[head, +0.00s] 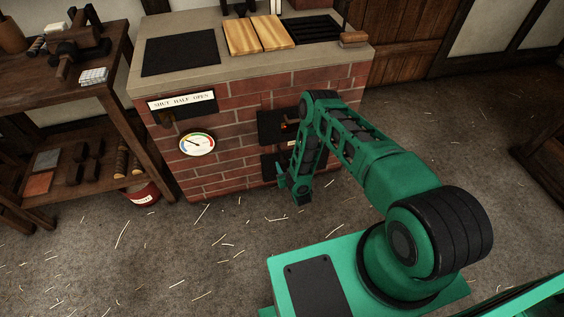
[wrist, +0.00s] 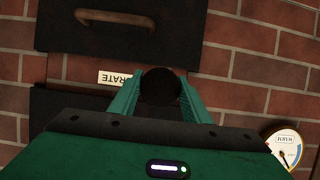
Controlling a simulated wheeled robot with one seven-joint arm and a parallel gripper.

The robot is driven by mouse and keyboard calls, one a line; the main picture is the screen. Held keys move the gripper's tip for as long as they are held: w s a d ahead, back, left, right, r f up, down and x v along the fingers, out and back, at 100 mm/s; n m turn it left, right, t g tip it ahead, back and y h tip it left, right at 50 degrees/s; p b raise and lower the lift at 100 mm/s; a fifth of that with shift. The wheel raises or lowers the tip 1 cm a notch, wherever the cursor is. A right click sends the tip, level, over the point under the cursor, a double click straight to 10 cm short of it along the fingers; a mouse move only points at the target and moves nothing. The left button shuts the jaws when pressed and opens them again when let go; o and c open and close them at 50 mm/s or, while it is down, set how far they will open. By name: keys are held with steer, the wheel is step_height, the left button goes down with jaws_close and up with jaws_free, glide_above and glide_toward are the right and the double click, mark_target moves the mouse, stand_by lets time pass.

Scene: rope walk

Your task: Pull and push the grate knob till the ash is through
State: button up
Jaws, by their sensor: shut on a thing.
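The grate knob (wrist: 160,87) is a dark round knob in the wrist view, between the two green fingers of my gripper (wrist: 158,92). My gripper is shut on it. A label reading GRATE (wrist: 117,79) shows upside down beside the knob. In the head view my gripper (head: 284,183) is low at the front of the brick stove (head: 225,165), and my arm hides the knob there. A dark door with a handle (wrist: 115,19) is near the label in the wrist view. No ash can be made out.
A gauge (head: 198,144) and a SHUT HALF OPEN plate (head: 182,101) are on the stove front. A wooden shelf table (head: 70,95) with tools and a red bucket (head: 143,193) stand at left. The straw-strewn floor (head: 150,265) in front is clear.

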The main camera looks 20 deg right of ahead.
steer(key=shift+s, duration=0.45)
steer(key=o, duration=1.5)
steer(key=v, duration=1)
steer(key=shift+s+r, duration=0.15)
steer(key=shift+s, duration=0.15)
steer(key=shift+c, duration=0.2)
